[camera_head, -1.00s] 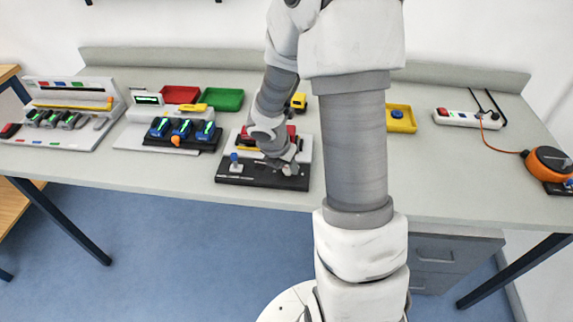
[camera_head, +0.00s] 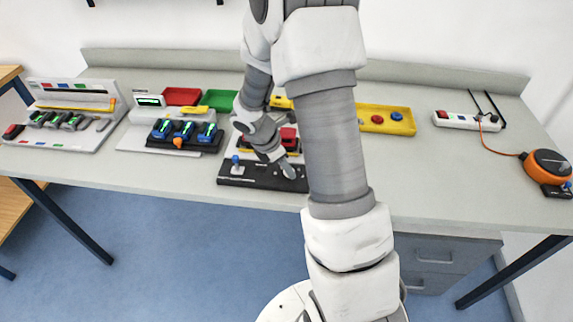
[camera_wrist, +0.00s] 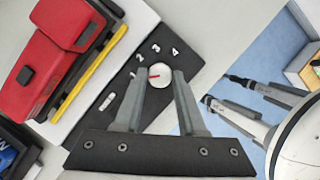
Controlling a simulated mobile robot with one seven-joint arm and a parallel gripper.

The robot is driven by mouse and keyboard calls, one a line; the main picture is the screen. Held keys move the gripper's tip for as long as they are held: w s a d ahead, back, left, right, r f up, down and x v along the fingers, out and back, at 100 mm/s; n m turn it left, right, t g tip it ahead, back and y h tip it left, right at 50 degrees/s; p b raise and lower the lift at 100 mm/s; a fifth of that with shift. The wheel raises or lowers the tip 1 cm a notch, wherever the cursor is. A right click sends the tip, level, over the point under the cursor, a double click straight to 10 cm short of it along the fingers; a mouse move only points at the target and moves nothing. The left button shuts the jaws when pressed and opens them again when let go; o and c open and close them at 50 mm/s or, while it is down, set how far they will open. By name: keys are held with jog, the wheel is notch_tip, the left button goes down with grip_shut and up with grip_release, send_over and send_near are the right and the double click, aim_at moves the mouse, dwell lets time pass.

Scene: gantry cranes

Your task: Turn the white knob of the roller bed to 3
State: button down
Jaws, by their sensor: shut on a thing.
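The roller bed's black control panel (camera_head: 245,181) stands near the front middle of the table. In the wrist view its white knob (camera_wrist: 160,75) sits between my fingertips, with a red mark that points left, roughly toward the lowest number. The numbers 2, 3 and 4 (camera_wrist: 157,50) run in an arc beyond the knob. My gripper (camera_wrist: 160,78) is shut on the white knob, one finger on each side. In the head view my gripper (camera_head: 288,171) is over the right part of the panel, and the knob is hidden.
A red block (camera_wrist: 55,60) with a yellow bar lies beside the panel. A blue-topped lever (camera_head: 235,161) stands at the panel's left end. A yellow tray (camera_head: 372,115) is behind right, and a blue-and-black unit (camera_head: 185,135) is to the left.

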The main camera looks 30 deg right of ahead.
jog(key=m+g, duration=0.1)
jog(key=m, duration=0.1)
jog(key=m+p, duration=0.1)
jog(key=m, duration=0.1)
jog(key=shift+w+m+g, duration=0.15)
jog(key=shift+m+g, duration=0.25)
jog(key=m, duration=0.2)
jog(key=m+g+y, duration=0.1)
jog(key=m, duration=0.1)
jog(key=shift+w+d+m+g+p, duration=0.1)
jog(key=shift+w+m+g+p, duration=0.05)
jog(key=shift+m+g+p, duration=0.15)
jog(key=m, duration=0.2)
jog(key=m+y, duration=0.1)
jog(key=m, duration=0.1)
jog(key=shift+w+d+g+y, duration=0.2)
jog(key=shift+g+y, duration=0.1)
jog(key=shift+g, duration=0.1)
jog(key=shift+d+m+g+y, duration=0.1)
jog(key=shift+m+g+y, duration=0.4)
jog(key=shift+m, duration=1.6)
jog(key=shift+y, duration=0.3)
jog(key=c, duration=0.5)
grip_release()
jog(key=shift+r+t, duration=0.1)
jog(key=shift+t, duration=0.2)
